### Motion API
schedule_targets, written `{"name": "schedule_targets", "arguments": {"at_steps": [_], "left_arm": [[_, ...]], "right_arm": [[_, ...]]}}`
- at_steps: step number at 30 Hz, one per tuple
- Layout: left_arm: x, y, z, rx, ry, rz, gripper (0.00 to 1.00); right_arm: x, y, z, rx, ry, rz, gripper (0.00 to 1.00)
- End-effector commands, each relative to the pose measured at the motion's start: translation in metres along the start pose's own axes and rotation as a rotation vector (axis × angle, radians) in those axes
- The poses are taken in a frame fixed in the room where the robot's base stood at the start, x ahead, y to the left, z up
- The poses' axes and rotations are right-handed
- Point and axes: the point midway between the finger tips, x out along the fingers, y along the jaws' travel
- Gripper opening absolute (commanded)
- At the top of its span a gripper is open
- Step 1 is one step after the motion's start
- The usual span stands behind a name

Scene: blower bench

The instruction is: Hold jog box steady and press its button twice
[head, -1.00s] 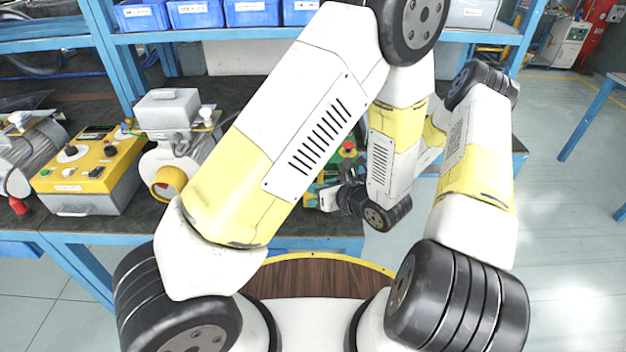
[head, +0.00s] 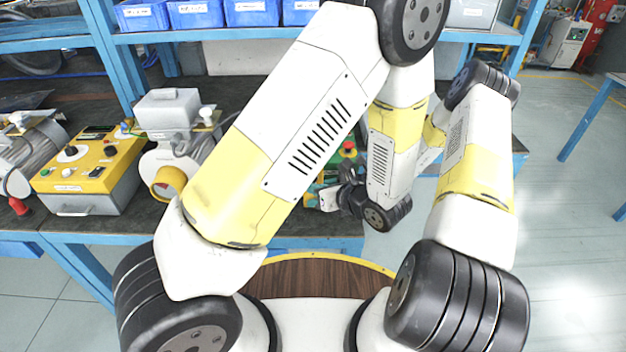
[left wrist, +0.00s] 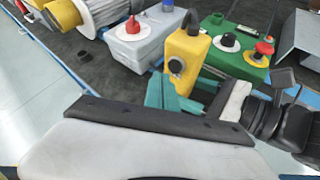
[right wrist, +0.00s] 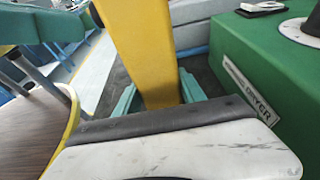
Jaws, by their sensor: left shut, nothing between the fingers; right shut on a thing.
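The jog box (left wrist: 186,50) is yellow with a dark round button (left wrist: 176,67) on the face toward the left wrist camera. It stands upright between the teal fingers of my right gripper (right wrist: 155,92), which is shut on it. In the right wrist view the jog box (right wrist: 140,45) rises as a yellow column. My left gripper (left wrist: 168,94) is shut and empty, with its teal fingers just below and in front of the button. I cannot tell whether they touch the box. In the head view my left arm hides the jog box and the left gripper.
A green dryer box (left wrist: 240,42) with a red button and knobs stands close beside the jog box; it also shows in the right wrist view (right wrist: 245,75). A grey box with a red knob (left wrist: 133,45) is on the other side. A yellow-topped control box (head: 85,165) stands at left.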

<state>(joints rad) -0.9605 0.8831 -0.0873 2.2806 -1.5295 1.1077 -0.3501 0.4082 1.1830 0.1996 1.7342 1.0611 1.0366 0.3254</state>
Motion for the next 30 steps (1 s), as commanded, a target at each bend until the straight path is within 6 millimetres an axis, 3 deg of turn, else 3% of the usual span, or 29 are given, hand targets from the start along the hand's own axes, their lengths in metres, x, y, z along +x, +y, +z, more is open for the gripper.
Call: {"name": "schedule_targets", "arguments": {"at_steps": [30], "left_arm": [[0.0058,-0.0042,0.0044,0.0,0.0,0.0,0.0]], "right_arm": [[-0.0001,-0.0002,0.0001,0.0,0.0,0.0,0.25]]}}
